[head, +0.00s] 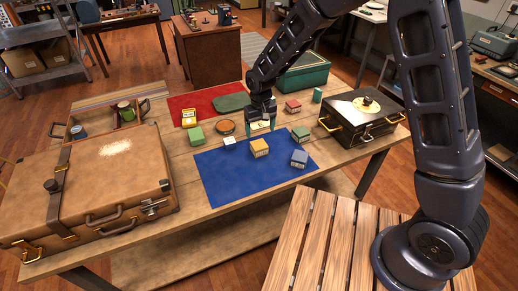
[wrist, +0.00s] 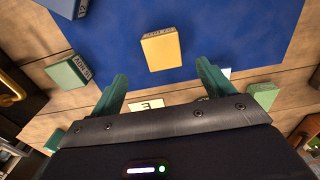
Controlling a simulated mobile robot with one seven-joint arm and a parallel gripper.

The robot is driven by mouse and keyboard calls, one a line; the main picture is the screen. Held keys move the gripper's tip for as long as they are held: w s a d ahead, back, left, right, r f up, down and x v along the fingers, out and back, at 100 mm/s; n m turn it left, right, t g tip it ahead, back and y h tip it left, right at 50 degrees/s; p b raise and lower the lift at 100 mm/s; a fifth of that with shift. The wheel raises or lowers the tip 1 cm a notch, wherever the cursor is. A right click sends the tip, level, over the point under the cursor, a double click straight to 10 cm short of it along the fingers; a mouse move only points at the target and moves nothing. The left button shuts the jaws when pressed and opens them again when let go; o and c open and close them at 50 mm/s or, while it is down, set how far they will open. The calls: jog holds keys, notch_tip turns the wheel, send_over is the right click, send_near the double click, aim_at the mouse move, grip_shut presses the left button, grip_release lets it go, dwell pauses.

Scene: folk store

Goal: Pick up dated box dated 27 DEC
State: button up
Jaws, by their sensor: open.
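Another green box (head: 196,135) stands left of the mat, and a red box (head: 292,106) behind. My gripper (head: 261,127) is open and empty, just behind the yellow box; its teal fingers (wrist: 162,86) are apart.
A large tan suitcase (head: 120,180) fills the table's left side. A dark case (head: 361,118) stands at right and a green case (head: 303,76) behind. A round wooden dish (head: 226,127) and a white block (head: 229,140) lie near my gripper. The mat's left part is clear.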

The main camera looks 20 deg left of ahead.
aim_at(259, 144)
notch_tip(259, 144, down, 5)
jog(key=shift+r, duration=0.1)
jog(key=shift+a+f, duration=0.15)
jog(key=shift+f, duration=1.15)
jog(key=shift+a+f, duration=0.1)
jog(key=shift+f, duration=1.2)
jog(key=shift+c, duration=0.4)
jog(key=c, duration=1)
